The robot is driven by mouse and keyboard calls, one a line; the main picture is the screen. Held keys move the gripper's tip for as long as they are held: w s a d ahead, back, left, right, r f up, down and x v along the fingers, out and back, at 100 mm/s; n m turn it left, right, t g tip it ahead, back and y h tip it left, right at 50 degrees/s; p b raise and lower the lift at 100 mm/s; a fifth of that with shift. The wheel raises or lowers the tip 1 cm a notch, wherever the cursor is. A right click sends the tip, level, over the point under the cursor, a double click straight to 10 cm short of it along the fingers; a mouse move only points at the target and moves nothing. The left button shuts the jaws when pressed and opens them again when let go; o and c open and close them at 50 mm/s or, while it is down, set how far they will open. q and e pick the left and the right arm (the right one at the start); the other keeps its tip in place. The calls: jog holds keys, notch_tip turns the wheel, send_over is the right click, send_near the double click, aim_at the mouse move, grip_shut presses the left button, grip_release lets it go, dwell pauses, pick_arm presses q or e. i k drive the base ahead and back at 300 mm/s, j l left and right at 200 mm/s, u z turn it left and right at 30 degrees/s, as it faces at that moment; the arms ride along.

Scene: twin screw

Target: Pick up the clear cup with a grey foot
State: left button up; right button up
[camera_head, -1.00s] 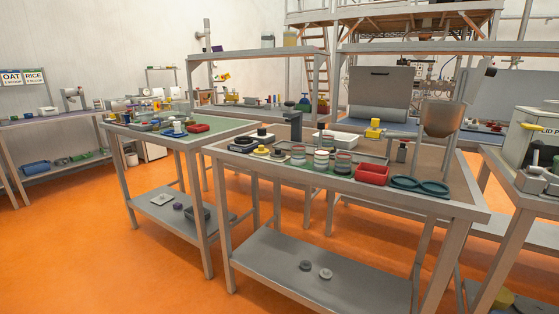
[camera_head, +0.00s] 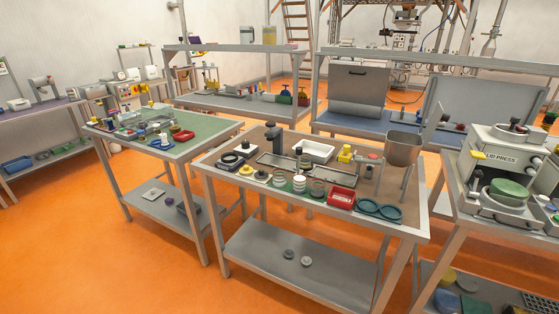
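Several small cups or jars stand in a row along the front of the middle table (camera_head: 228,262). One at the left of the row (camera_head: 280,179) looks clear and greenish, one in the middle (camera_head: 299,183) looks white, and one at the right (camera_head: 317,188) looks clear with a brownish rim. They are too small to tell which has a grey foot. Neither of my grippers is in view.
A red tray (camera_head: 341,198), teal rings (camera_head: 380,210) and a white tray (camera_head: 314,150) sit on the middle table, with a grey hopper (camera_head: 404,147) at its right. A lid press (camera_head: 511,150) stands right. Orange floor (camera_head: 150,285) is open in front.

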aim_at(299, 179)
jog(key=k+l+z, duration=0.15)
jog(key=l, duration=0.2)
jog(key=k+l+z, duration=0.15)
jog(key=l, duration=0.2)
jog(key=l+z, duration=0.1)
jog(key=l, duration=0.3)
jog(key=k+l+z, duration=0.15)
jog(key=l, duration=0.25)
